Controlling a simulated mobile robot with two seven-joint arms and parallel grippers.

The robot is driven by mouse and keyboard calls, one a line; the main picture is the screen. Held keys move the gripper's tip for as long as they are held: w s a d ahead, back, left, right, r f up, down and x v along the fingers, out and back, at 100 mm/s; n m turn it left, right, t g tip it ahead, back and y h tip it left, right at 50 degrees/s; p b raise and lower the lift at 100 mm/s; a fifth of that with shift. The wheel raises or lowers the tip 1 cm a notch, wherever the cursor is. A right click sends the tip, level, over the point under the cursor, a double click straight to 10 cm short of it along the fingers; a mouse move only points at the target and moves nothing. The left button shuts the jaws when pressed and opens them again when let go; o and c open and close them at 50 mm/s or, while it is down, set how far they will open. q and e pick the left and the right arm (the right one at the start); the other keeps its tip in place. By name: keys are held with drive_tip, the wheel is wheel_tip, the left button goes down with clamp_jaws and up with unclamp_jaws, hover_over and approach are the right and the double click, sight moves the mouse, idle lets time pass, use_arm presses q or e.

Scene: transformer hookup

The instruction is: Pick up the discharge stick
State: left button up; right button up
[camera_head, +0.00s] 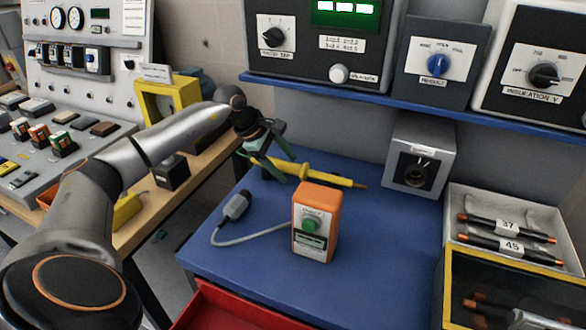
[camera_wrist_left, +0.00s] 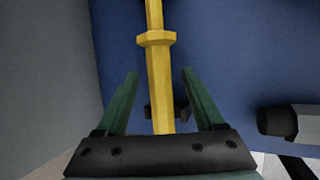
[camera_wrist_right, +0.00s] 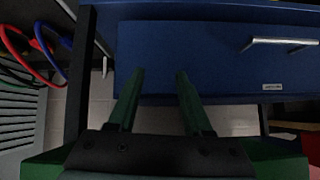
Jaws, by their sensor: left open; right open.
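The discharge stick (camera_head: 325,174) is a long yellow rod with a collar and a dark tip. It lies on the blue table top, tip toward the right. My left gripper (camera_head: 282,168) is at the stick's left end, its green fingers open. In the left wrist view the stick (camera_wrist_left: 159,80) runs between the two open fingers (camera_wrist_left: 160,74), with a gap on both sides. My right gripper (camera_wrist_right: 160,72) is open and empty, facing a blue drawer front, and is not seen in the head view.
An orange box with a green button (camera_head: 316,222) stands in front of the stick, cabled to a grey clip (camera_head: 236,206). A grey box (camera_head: 420,155) stands right of the tip. A tray of rods (camera_head: 505,199) is at right. A blue shelf (camera_head: 330,88) with panels overhangs behind.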

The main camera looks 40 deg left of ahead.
use_arm(q)
drive_tip(key=shift+f, duration=0.25)
idle(0.4)
clamp_jaws()
idle(0.4)
